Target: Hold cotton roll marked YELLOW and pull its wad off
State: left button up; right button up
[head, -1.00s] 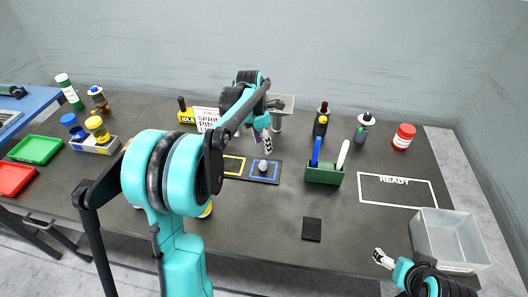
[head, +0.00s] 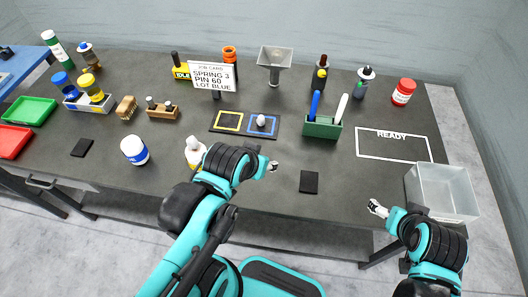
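A white cotton roll (head: 194,153) with a pale tuft on top stands near the table's front, partly hidden by my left arm. My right gripper (head: 376,208) is off the front edge, left of the clear bin. Both look empty; their finger openings are too small to judge.
A small pale wad (head: 261,121) lies in the blue square of a dark mat (head: 245,132); the yellow square is bare. A brush (head: 126,107), wooden rack (head: 163,112), green pen holder (head: 322,130), black pad (head: 309,182) and clear bin (head: 440,190) stand around.

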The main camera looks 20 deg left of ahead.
aim_at(193, 157)
jog(key=k+u, duration=0.1)
jog(key=u, duration=0.4)
jog(key=k+u, duration=0.1)
jog(key=u, duration=0.4)
jog(key=k+u, duration=0.15)
jog(key=u, duration=0.35)
